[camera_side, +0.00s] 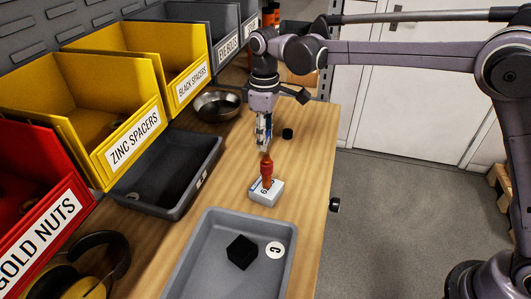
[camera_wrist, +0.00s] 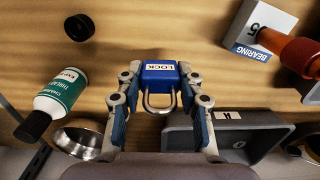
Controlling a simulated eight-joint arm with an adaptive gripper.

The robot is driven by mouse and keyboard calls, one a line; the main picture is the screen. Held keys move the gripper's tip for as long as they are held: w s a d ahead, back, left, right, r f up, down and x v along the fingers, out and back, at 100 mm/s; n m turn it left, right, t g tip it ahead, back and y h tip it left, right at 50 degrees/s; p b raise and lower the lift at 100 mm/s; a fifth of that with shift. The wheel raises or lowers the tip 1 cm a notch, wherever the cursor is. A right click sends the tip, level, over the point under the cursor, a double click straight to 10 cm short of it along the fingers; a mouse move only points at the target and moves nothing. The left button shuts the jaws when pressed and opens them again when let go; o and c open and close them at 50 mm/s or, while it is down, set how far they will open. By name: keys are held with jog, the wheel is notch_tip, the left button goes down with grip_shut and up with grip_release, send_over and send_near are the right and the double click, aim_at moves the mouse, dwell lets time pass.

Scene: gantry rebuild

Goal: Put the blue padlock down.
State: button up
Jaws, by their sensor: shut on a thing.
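The blue padlock (camera_wrist: 160,73) is between the fingertips of my gripper (camera_wrist: 159,100) in the wrist view. Its white LOCK label faces the camera and its metal shackle points toward my palm. My gripper is shut on its blue body. In the side view my gripper (camera_side: 264,146) points down above the wooden table, just behind the orange-red handled item. The padlock cannot be made out clearly there, and its gap to the table is hard to judge.
A bearing box (camera_side: 265,191) with an orange-red item (camera_side: 267,170) on or against it is close by. Also near are a metal bowl (camera_side: 217,106), a black cylinder (camera_side: 287,133), a dark tray (camera_side: 190,195), a grey tray (camera_side: 205,232) holding a black cube, and a green-white bottle (camera_wrist: 60,96).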

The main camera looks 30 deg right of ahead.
jog(key=shift+f, duration=1.5)
jog(key=shift+f, duration=0.2)
jog(key=o, duration=1.2)
